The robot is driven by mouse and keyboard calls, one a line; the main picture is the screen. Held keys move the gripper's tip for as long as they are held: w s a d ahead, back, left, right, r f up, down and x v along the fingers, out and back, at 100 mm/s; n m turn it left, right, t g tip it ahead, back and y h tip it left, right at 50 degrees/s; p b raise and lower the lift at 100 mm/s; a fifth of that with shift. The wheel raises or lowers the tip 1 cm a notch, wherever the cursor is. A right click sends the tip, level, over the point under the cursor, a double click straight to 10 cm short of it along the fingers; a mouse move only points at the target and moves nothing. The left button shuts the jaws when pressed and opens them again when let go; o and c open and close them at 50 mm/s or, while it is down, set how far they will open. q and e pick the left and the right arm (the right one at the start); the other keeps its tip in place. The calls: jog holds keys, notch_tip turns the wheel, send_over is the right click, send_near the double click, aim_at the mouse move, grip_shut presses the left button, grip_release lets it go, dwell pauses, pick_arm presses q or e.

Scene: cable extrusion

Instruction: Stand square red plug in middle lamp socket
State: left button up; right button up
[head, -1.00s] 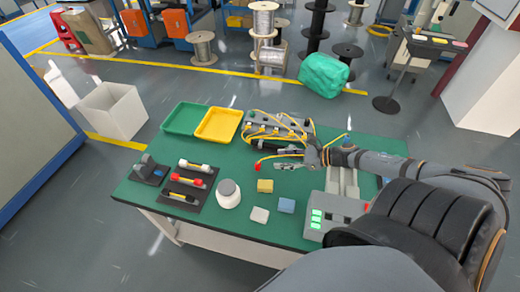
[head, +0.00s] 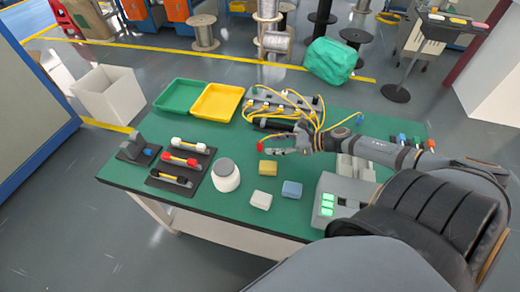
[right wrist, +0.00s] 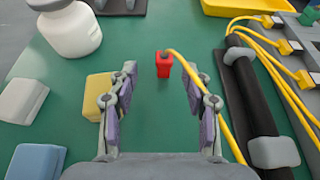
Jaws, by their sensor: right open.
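The red plug (right wrist: 164,65) is a small square block on the end of a yellow cable. It lies on the green table, and in the head view it shows at the cable's end (head: 260,146). My right gripper (right wrist: 160,84) is open, with the plug between and a little beyond its fingertips; I see no contact. In the head view this gripper (head: 272,151) is just right of the plug. A grey box with green lamps (head: 334,203) stands at the table's front right. Its individual sockets are too small to tell apart. My left gripper is out of view.
A yellow block (right wrist: 99,92) is beside the left finger. A white bottle (head: 225,175), a white block (head: 261,199) and a blue block (head: 291,188) stand nearby. Yellow cables run from a grey connector strip (head: 262,101) behind. Green (head: 178,95) and yellow trays (head: 216,102) lie behind left.

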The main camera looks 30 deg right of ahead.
aim_at(260, 143)
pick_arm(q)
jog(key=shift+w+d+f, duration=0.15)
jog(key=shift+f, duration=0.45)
pick_arm(e)
jog(key=shift+w+a+f, duration=0.25)
jog(key=shift+w, duration=0.15)
jog(key=b+x, duration=0.4)
jog(key=shift+w+d+b, duration=0.15)
jog(key=shift+w+b, duration=0.05)
jog(key=shift+b, duration=0.1)
jog(key=shift+w+a+f, duration=0.15)
jog(key=shift+w+a, duration=0.15)
jog(key=shift+w, duration=0.1)
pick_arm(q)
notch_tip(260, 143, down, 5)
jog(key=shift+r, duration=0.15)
pick_arm(e)
grip_shut()
pick_arm(q)
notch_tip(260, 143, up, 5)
jog(key=p, duration=0.5)
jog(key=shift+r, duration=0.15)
pick_arm(e)
notch_tip(260, 143, up, 10)
jog(key=shift+r, duration=0.1)
